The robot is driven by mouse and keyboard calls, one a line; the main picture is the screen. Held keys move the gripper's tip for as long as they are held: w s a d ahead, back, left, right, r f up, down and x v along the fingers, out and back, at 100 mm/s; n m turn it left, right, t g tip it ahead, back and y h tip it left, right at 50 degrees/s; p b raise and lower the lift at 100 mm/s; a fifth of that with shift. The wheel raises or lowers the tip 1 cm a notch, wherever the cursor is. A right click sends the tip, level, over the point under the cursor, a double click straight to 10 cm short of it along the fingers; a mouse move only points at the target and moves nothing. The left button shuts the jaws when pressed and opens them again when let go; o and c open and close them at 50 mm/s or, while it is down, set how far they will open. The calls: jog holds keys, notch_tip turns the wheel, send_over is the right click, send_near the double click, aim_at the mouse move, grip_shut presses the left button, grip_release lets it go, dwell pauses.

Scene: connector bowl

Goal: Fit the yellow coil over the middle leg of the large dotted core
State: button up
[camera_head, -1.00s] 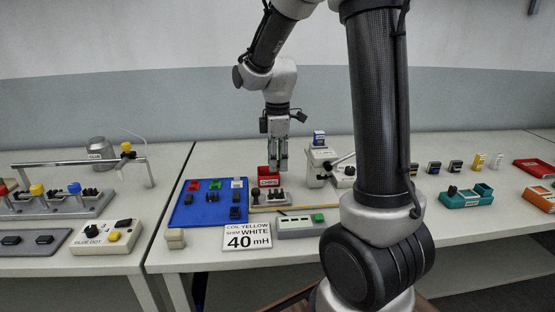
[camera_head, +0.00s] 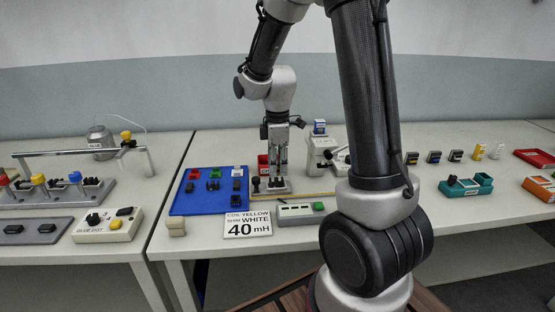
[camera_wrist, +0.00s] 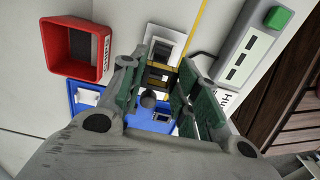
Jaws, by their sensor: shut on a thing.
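My gripper (camera_head: 273,172) is down at the small light-grey fixture (camera_head: 284,191) in the middle of the table. Its fingers (camera_wrist: 156,85) are closed on a small piece. A yellowish-brown and black patch (camera_wrist: 155,76) shows between them in the wrist view, which I take to be the yellow coil at the dark core. The fingers hide most of both, so I cannot tell whether the coil is around the middle leg. The core's dots do not show. The pale end of the fixture (camera_wrist: 165,44) also shows in the wrist view.
A red bin (camera_wrist: 77,48) stands close beside the fixture. A dark round knob (camera_head: 255,181) is at its left. A blue tray (camera_head: 180,207) with coils and dark cores lies left. A grey meter with a green button (camera_head: 318,206) and a label card (camera_head: 247,224) lie in front.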

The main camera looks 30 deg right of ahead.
jog(key=shift+f, duration=1.95)
jog(key=o, duration=1)
notch_tip(320, 180, up, 12)
jog(key=shift+f, duration=0.1)
jog(key=shift+s, duration=0.1)
